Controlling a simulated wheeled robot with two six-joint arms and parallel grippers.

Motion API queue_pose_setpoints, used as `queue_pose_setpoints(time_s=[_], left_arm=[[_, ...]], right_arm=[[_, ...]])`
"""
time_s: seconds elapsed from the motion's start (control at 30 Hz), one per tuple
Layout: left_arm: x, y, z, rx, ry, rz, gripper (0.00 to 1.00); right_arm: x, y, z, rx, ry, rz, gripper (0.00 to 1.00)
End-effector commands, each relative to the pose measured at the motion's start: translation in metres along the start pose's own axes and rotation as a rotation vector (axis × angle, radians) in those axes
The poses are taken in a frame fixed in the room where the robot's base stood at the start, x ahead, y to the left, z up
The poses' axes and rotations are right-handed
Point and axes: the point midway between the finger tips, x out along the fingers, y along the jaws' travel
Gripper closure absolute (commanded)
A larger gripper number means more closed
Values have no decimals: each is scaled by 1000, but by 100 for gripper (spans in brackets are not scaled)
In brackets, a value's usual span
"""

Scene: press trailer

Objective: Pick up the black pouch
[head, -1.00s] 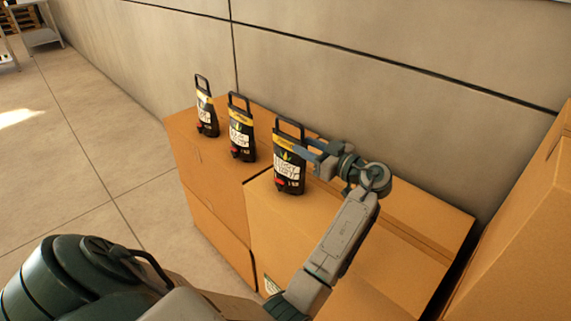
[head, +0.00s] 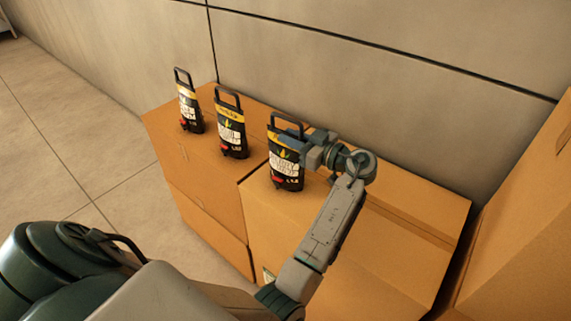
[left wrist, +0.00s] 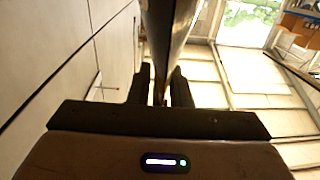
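The black pouch at the left gripper (head: 301,151) has a yellow band, a white label and a loop handle. This black pouch (head: 284,170) stands upright on the nearer cardboard box. My left gripper reaches it from its right side, with its fingers on the pouch's right edge. In the left wrist view the pouch shows edge-on as a dark upright shape (left wrist: 166,35) between the two fingertips, which look closed on it. The gripper hides part of the pouch's right edge. My right gripper is not in view.
Two similar pouches, a middle one (head: 231,128) and a far-left one (head: 190,108), stand on the farther cardboard box (head: 185,160). The nearer box (head: 395,230) has free top to the right. A wall (head: 420,110) runs behind; a taller box (head: 525,240) stands at right.

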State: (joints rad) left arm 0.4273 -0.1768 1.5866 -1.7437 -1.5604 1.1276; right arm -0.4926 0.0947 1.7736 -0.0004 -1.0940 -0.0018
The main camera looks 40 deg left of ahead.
Motion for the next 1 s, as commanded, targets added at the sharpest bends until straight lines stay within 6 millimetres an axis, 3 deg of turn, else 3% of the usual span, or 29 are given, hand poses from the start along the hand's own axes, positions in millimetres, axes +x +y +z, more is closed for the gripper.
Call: queue_pose_setpoints(time_s=[0.1, 1.0], left_arm=[[0, 0, 0, 0, 0, 0, 100], [0, 0, 0, 0, 0, 0, 100]], right_arm=[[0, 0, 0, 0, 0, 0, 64], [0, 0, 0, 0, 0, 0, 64]])
